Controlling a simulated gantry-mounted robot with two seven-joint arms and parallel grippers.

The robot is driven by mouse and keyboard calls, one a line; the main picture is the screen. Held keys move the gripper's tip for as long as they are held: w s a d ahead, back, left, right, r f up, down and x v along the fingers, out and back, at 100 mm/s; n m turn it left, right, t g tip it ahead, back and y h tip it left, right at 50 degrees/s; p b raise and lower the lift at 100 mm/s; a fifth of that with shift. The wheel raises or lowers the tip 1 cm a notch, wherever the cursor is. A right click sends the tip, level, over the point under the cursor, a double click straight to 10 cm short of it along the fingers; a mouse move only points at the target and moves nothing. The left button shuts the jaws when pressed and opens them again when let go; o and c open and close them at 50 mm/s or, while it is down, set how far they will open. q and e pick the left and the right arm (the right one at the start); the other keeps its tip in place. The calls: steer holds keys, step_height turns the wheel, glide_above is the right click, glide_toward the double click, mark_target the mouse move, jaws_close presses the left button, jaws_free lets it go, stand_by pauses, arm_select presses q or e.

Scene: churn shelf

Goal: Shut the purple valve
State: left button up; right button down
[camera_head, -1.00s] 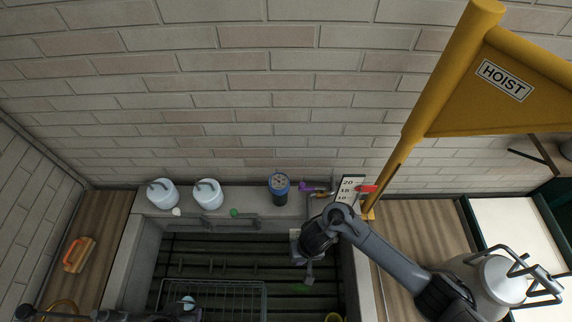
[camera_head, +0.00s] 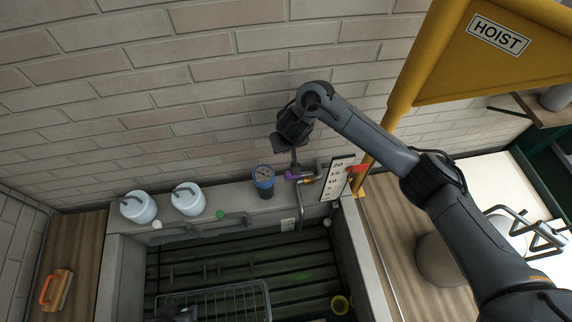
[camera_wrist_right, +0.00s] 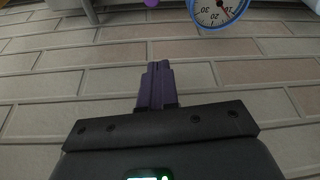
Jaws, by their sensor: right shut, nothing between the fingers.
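The purple valve handle (camera_head: 292,175) sits on a brass and grey pipe on the ledge at the back of the sink, right of the blue gauge. My right gripper (camera_head: 294,164) points down over the handle; touching or just apart, I cannot tell. In the right wrist view the right gripper's fingers (camera_wrist_right: 156,84) are shut with nothing between them. A bit of purple (camera_wrist_right: 151,3), likely the handle, shows at that view's top edge.
The blue gauge (camera_head: 264,181) stands close left of the valve. A numbered board (camera_head: 337,180) and a red lever (camera_head: 357,168) are close right. The yellow hoist post (camera_head: 400,105) rises beyond. White jugs (camera_head: 138,207) stand far left. The brick wall is behind.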

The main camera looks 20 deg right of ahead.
arm_select(q)
steer(key=shift+w+a+f+b, duration=0.1)
steer(key=shift+f+b, duration=1.05)
arm_select(e)
step_height(320, 180, down, 10)
steer(key=shift+s, duration=0.3)
